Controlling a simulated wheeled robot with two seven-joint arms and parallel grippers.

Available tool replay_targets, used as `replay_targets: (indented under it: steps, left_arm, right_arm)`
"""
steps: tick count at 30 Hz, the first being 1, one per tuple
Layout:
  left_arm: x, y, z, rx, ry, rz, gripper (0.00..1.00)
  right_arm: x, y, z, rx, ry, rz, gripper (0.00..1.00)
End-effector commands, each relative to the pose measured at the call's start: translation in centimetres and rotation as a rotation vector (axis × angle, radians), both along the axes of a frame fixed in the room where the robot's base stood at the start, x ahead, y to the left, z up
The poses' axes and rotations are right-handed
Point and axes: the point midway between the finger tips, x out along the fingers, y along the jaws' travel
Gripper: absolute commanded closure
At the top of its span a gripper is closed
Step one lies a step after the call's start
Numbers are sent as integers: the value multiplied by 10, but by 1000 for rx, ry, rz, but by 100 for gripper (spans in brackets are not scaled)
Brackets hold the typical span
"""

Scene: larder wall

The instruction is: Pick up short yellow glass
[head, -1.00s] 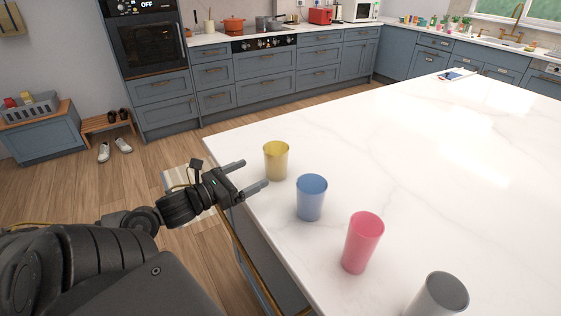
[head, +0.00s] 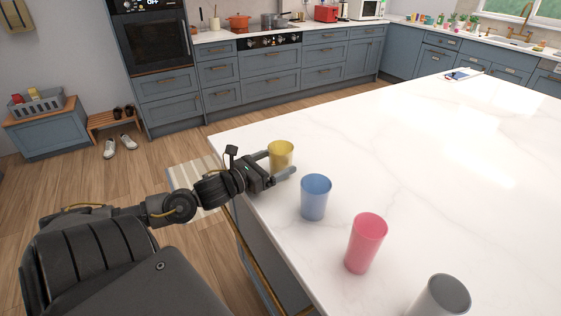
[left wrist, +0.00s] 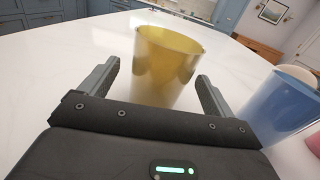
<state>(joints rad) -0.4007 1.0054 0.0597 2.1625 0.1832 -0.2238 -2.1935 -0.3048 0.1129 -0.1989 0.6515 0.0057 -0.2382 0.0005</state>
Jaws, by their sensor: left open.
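The short yellow glass (head: 281,152) stands upright on the white countertop near its left corner. My left gripper (head: 276,166) is open at the near side of the glass, partly hiding its lower part in the head view. In the left wrist view the yellow glass (left wrist: 168,68) stands ahead and between the two open fingers (left wrist: 160,82), with a gap on each side. I cannot tell how deep it sits between them. My right gripper is not in view.
A blue glass (head: 316,198) stands close to the right of my left gripper. A pink glass (head: 366,243) and a grey glass (head: 446,296) stand nearer the front.

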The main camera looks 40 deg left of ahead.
Motion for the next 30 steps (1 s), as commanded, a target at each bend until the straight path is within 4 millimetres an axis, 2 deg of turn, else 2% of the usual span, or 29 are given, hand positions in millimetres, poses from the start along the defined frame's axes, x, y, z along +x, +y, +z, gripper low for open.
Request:
replay_targets:
  steps: [6,16,27,29,30]
  left_arm:
    - [20,-3,1,-1,-3,0,11]
    - [23,-4,0,0,0,-1,11]
    - [23,-4,0,-1,0,0,59]
    - [23,-4,0,-1,0,0,67]
    - [23,-4,1,0,-2,0,67]
  right_arm:
    - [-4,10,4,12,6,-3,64]
    - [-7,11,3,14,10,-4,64]
    - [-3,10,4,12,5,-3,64]
    - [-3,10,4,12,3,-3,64]
    - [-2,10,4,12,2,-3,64]
